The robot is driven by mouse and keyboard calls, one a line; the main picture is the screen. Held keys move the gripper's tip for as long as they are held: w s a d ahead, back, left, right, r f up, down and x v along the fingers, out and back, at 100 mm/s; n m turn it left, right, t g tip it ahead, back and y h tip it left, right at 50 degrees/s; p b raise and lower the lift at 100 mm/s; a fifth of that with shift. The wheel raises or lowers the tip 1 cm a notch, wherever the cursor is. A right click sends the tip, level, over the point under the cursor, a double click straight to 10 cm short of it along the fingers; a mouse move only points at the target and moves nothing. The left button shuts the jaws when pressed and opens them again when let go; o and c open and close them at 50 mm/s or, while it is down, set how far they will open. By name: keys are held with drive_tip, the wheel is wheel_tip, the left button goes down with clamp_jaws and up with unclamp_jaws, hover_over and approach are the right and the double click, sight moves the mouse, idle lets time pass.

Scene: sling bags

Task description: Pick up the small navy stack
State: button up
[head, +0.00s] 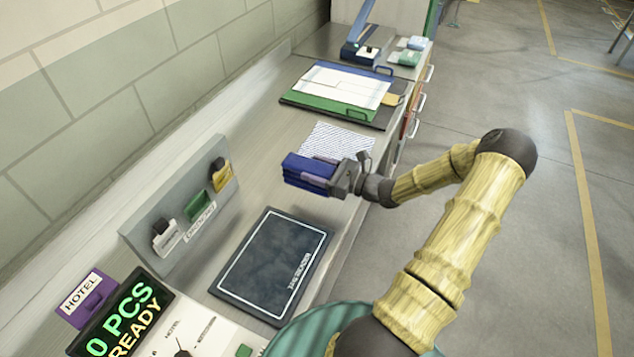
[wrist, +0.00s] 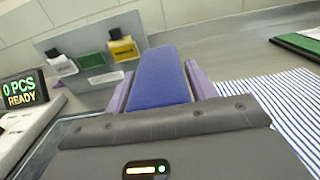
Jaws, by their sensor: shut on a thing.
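The small navy stack (head: 305,168) is a thick block of folded blue cloth. It is between the fingers of my gripper (head: 325,178), which is shut on it. In the wrist view the navy stack (wrist: 161,76) fills the gap between the two purple fingers (wrist: 160,88), with a finger touching each side. In the head view the stack is beside a striped cloth (head: 335,143) at the counter's middle. I cannot tell for sure whether its underside touches the counter.
A dark framed mat (head: 272,262) lies nearer on the counter. Beyond is a green-edged board with papers (head: 340,88). A lit sign (head: 122,318) and purple hotel card (head: 88,296) are at the lower left.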

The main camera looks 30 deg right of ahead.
drive_tip(key=shift+r, duration=1.1)
drive_tip(key=shift+d, duration=0.1)
